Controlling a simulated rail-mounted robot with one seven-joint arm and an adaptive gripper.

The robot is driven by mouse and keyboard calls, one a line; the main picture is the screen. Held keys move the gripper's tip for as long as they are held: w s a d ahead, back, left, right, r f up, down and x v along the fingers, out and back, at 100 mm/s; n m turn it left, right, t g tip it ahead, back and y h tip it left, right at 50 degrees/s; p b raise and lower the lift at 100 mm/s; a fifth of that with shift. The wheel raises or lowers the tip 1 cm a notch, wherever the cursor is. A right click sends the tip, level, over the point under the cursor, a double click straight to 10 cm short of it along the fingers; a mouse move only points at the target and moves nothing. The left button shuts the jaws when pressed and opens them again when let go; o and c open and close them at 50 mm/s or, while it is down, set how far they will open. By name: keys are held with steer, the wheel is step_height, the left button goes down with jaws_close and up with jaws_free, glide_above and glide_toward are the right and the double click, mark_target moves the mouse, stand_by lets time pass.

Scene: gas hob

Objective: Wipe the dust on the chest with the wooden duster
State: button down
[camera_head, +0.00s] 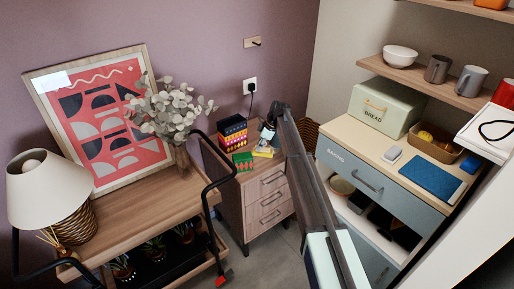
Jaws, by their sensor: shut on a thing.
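The chest (270,205) is a small wooden unit with several drawers in the back corner. My gripper (268,132) is small and dark in this view, low over the right part of the chest top, at the end of my arm. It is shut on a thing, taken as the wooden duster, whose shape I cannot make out. I cannot tell whether it touches the top. My arm hides the chest's right side. Dust is too small to tell from here.
Stacked colourful boxes (232,130), a green box (243,161) and a small yellow item (263,151) crowd the chest top. A wooden trolley (140,205) with a black handle stands left, bearing a lamp (48,190) and a plant (172,112). A blue-drawered cabinet (375,187) stands right.

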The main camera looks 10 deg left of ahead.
mark_target(272, 143)
steer(key=shift+w+d+f+b, duration=0.1)
steer(key=shift+w+d+b, duration=0.35)
steer(key=shift+w+d, duration=2.95)
steer(key=shift+w+a, duration=0.5)
steer(key=shift+a, duration=0.1)
steer(key=shift+s+a+b, duration=0.35)
steer(key=shift+s+a, duration=2.4)
steer(key=shift+a, duration=0.15)
steer(key=shift+s+a, duration=1.4)
steer(key=shift+a, duration=0.05)
steer(key=shift+w+a, duration=0.65)
steer(key=shift+w, duration=0.15)
steer(key=shift+w+d+b, duration=0.3)
steer(key=shift+w+d, duration=1.75)
steer(key=shift+d, duration=0.2)
steer(key=shift+w+d+b, duration=0.25)
steer(key=shift+w+d, duration=1.75)
steer(key=shift+d, duration=0.25)
steer(key=shift+r+p, duration=0.9)
steer(key=shift+r, duration=2.15)
